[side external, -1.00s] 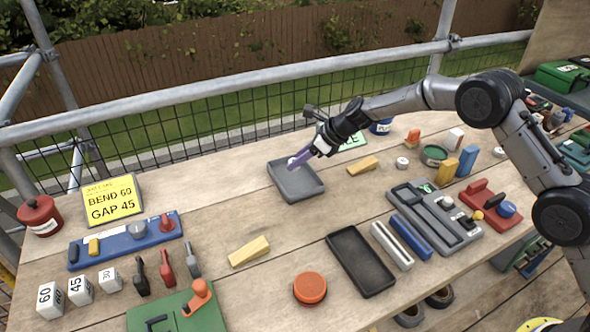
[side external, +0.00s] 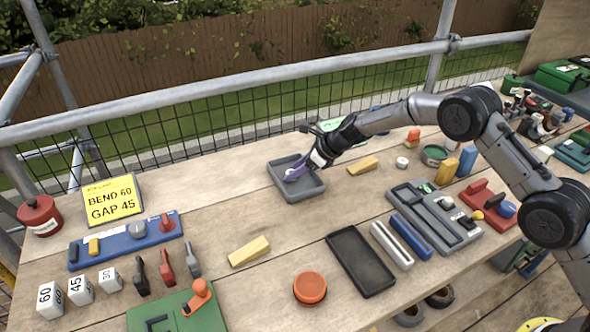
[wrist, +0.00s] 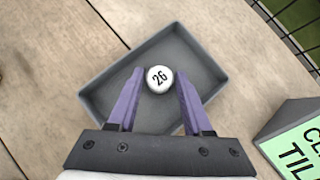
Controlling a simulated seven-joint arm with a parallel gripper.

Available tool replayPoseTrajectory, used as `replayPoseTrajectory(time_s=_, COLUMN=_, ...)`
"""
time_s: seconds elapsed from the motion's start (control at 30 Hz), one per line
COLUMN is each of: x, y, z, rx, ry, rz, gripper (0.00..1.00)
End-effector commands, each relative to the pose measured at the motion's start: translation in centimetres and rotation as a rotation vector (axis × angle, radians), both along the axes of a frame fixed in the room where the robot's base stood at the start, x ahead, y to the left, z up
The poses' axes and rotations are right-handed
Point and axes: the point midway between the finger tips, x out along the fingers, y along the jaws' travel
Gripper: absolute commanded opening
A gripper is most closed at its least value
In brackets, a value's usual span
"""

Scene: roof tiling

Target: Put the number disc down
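The number disc (wrist: 159,79) is white and round, marked 26. In the wrist view it lies between my fingertips over the floor of a grey tray (wrist: 107,103). My gripper (wrist: 160,76) has two purple fingers spread to either side of the disc, with a narrow gap showing at each side. In the side view my gripper (side external: 293,174) reaches down into the tray (side external: 308,191), and the disc there is small and partly hidden by the fingers.
A green sign (wrist: 297,145) stands close to the tray. A yellow wedge (side external: 363,166) lies to its right, another wedge (side external: 249,251) in front. A black tray (side external: 360,262) and an orange round tub (side external: 310,288) are nearer the front. Bare planks surround the grey tray.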

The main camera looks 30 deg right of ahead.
Motion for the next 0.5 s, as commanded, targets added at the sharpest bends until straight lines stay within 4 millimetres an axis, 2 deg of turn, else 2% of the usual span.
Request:
replayPoseTrajectory(time_s=0.03, x=0.0, y=0.0, z=0.03, rx=0.0, ry=0.0, rz=0.0, gripper=0.61)
replayPoseTrajectory(time_s=0.1, x=0.0, y=0.0, z=0.03, rx=0.0, ry=0.0, rz=0.0, gripper=0.7)
replayPoseTrajectory(time_s=0.37, x=0.0, y=0.0, z=0.08, rx=0.0, ry=0.0, rz=0.0, gripper=0.7)
replayPoseTrajectory(time_s=0.5, x=-0.2, y=-0.26, z=0.8, rx=0.001, ry=-0.001, rz=-0.001, gripper=0.7)
